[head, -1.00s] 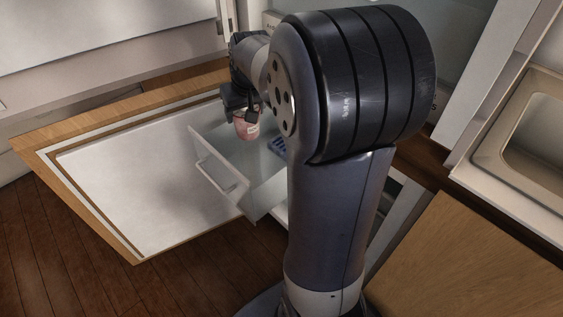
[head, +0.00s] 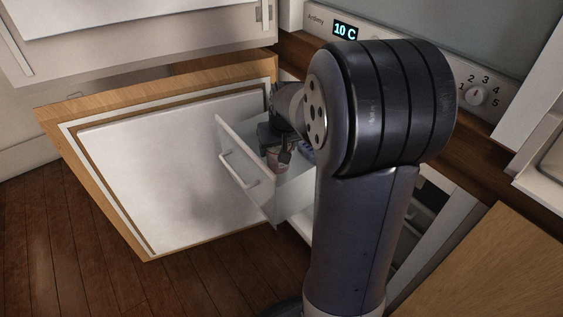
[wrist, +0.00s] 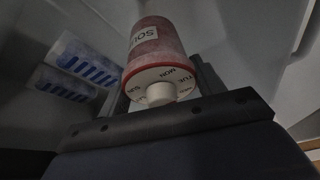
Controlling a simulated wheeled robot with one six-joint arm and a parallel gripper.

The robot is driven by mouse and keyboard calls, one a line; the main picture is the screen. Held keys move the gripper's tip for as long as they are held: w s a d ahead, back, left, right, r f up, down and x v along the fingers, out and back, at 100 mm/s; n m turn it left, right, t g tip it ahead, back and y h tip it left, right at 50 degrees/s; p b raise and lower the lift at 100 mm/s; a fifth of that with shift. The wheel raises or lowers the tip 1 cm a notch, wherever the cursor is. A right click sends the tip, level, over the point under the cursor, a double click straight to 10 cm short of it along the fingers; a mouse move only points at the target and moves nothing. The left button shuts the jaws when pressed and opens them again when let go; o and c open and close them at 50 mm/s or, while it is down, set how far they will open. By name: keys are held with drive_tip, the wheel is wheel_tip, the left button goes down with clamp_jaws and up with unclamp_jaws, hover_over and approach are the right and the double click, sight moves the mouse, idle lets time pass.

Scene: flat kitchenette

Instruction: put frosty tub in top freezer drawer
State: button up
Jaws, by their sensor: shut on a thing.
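A frosty pinkish-red tub (head: 279,164) is held in my gripper (head: 276,146), partly hidden by it in the head view. In the wrist view the tub (wrist: 156,48) fills the middle, frosted, with a white label and a red rim around a pale printed end. My gripper (wrist: 165,106) is shut on it. The white freezer drawer (head: 243,160) is pulled out, its front handle facing left. The tub is within the drawer's opening, behind its front panel. I cannot tell whether it touches the drawer floor.
Blue-and-white striped items (wrist: 77,72) lie to the left of the tub in the wrist view. The open wood-edged door (head: 172,180) stands left of the drawer. A control panel (head: 345,30) reading 10 C is above. My arm hides part of the drawer.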

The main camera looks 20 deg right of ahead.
drive_tip(key=shift+f+b, duration=0.65)
drive_tip(key=shift+f, duration=1.6)
drive_tip(key=shift+f, duration=0.2)
drive_tip(key=o, duration=1.3)
drive_tip(key=p+v, duration=0.3)
drive_tip(key=v, duration=0.9)
drive_tip(key=shift+r, duration=0.2)
